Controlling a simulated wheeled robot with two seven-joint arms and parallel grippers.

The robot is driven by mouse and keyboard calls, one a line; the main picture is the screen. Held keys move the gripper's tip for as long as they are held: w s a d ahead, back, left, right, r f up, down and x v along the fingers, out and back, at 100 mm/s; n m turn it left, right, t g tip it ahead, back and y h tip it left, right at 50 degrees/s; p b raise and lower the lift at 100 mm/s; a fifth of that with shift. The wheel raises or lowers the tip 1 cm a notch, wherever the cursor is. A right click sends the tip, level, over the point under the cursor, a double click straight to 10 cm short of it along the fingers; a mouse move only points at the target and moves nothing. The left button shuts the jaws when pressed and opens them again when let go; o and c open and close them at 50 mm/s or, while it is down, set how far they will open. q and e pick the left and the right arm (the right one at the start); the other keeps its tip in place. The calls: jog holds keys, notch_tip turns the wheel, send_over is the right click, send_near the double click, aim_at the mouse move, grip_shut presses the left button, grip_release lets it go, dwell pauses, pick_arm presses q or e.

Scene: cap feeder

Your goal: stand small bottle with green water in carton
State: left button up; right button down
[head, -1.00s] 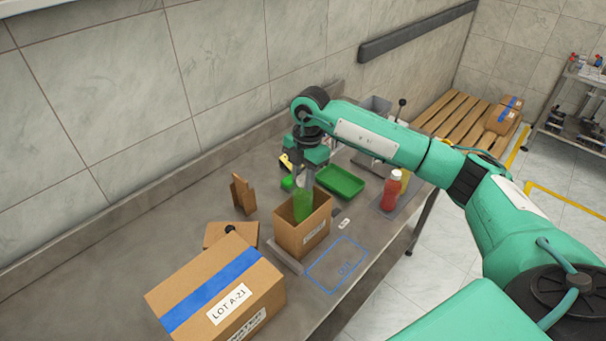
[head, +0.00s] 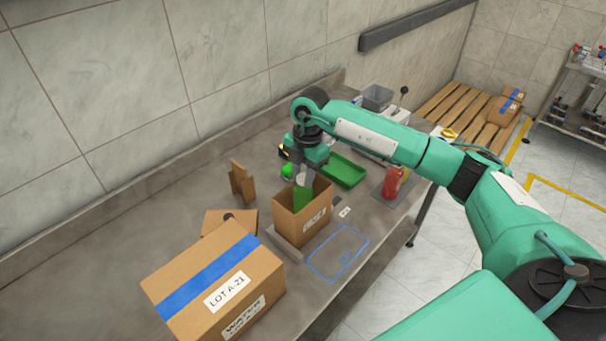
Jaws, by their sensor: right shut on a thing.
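The small bottle with green water (head: 302,196) is partly down inside the open carton (head: 290,225). Its upper part shows above the near rim; its lower part is hidden by the carton walls. My right gripper (head: 302,178) is above the carton's mouth, shut on the bottle's top. The bottle looks roughly upright. Whether it touches the carton floor cannot be seen. My left gripper is not in view.
A large closed box (head: 215,285) labelled LOT A-21 stands in front left. A cardboard piece (head: 241,182) stands behind. A green tray (head: 345,171) and a red bottle (head: 392,182) are to the right. A blue outlined area (head: 338,253) on the table is bare.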

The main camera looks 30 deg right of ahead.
jog(key=shift+f, duration=0.1)
jog(key=shift+f+b, duration=0.9)
jog(key=shift+f, duration=0.45)
jog(key=c, duration=1)
grip_release()
jog(key=c, duration=0.4)
jog(key=shift+o, duration=0.2)
